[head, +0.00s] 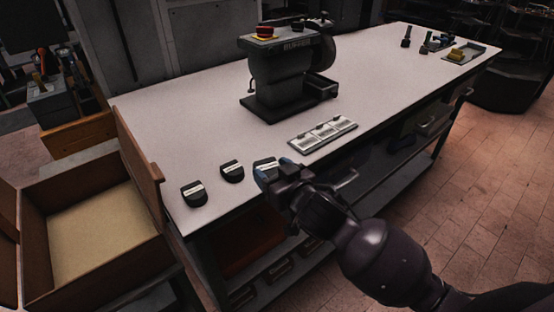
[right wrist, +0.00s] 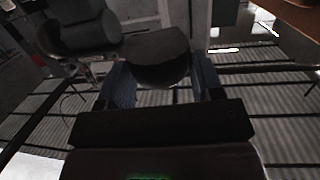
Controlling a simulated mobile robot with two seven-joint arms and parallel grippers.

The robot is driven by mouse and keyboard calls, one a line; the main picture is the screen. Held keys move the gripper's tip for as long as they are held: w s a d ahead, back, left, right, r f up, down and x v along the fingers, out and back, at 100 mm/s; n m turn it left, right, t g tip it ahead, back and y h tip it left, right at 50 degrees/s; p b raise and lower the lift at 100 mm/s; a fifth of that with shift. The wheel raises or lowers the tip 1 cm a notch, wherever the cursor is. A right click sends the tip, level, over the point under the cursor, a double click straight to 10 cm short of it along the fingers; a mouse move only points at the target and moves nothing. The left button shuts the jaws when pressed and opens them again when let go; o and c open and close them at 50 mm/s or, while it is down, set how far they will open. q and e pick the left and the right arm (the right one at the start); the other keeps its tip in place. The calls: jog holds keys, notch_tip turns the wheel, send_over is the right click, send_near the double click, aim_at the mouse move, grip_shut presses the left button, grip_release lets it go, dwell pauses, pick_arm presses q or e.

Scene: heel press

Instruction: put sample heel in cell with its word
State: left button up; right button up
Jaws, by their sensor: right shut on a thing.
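Two dark heels with white labels lie on the white table's near left part, one at the left (head: 194,196) and one in the middle (head: 232,172). A third labelled heel (head: 265,162) is at my right gripper (head: 266,173), whose blue fingers are closed on it. The right wrist view shows the dark, rounded heel (right wrist: 158,60) between the fingers of the gripper (right wrist: 160,85). I cannot tell whether it touches the table. A pale tray (head: 323,136) with three labelled cells lies right of the heels. The words are too small to read. My left gripper is out of view.
A dark buffing machine (head: 280,75) with a red button stands behind the tray on the table (head: 200,115). Small tools (head: 430,43) and a shallow tray (head: 470,52) are at the far right end. An open wooden box (head: 100,215) stands at the left edge.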

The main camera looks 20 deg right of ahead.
aim_at(259, 161)
jog(key=w+y, duration=0.1)
jog(key=w+a+r+n+y, duration=0.1)
jog(key=w, duration=0.1)
jog(key=w+a+r+n+g+y, duration=0.1)
jog(key=shift+w+r, duration=0.1)
jog(key=shift+w, duration=0.05)
jog(key=w+d+r+n+g+y, duration=0.1)
jog(key=w+d+r, duration=0.6)
jog(key=w, duration=0.4)
jog(key=shift+d+r, duration=0.4)
jog(key=shift+r, duration=0.5)
jog(key=shift+f, duration=0.15)
notch_tip(259, 161, down, 16)
jog(key=shift+r+b, duration=0.25)
jog(key=shift+b, duration=1)
jog(key=shift+f, duration=1.95)
jog(key=shift+f, duration=0.1)
